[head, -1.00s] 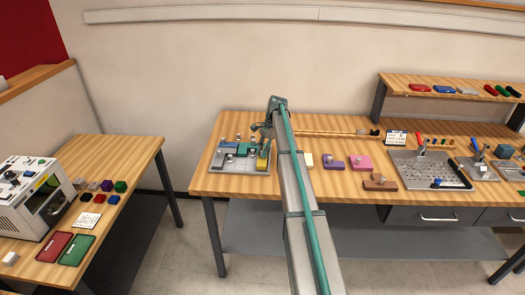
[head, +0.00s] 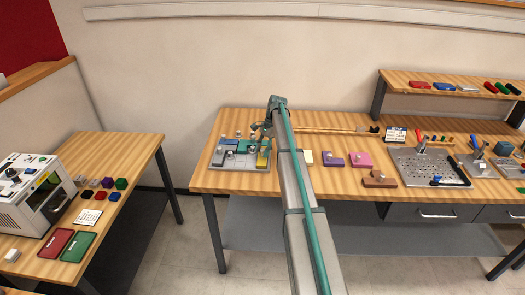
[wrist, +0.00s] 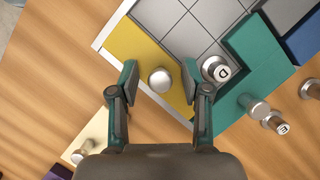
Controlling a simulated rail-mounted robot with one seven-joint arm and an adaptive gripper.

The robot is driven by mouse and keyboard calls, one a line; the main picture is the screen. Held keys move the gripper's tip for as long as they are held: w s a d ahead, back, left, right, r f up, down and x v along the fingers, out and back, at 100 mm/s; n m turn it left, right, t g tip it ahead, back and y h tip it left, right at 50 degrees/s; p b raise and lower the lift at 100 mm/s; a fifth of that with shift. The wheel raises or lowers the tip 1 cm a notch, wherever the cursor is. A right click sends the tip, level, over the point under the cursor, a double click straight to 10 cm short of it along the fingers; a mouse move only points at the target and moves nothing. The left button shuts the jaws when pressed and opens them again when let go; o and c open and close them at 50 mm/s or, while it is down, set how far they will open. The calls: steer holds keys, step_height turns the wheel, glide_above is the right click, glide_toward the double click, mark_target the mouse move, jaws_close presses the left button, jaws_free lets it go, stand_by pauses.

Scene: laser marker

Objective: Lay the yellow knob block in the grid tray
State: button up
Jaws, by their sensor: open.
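The yellow knob block (wrist: 135,48) lies in the grid tray (wrist: 111,27), along the tray's pale rim in the wrist view. Its round silver knob (wrist: 159,80) points up at the camera. My gripper (wrist: 159,76) is open, with one finger on each side of the knob and gaps between. In the head view the yellow block (head: 263,159) shows at the right side of the tray (head: 214,165), beside my gripper (head: 266,127), which is small and partly hidden there. Whether the block sits fully flat is hard to tell.
A teal block (wrist: 257,50) with knobs and a blue block (wrist: 303,40) share the tray, with bare grid cells between. A cream block (wrist: 95,133) lies outside it. Purple (head: 333,159), pink (head: 358,160) and brown (head: 379,179) blocks stand to the right.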

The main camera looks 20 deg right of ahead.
steer(key=b+v, duration=0.4)
steer(key=v, duration=0.8)
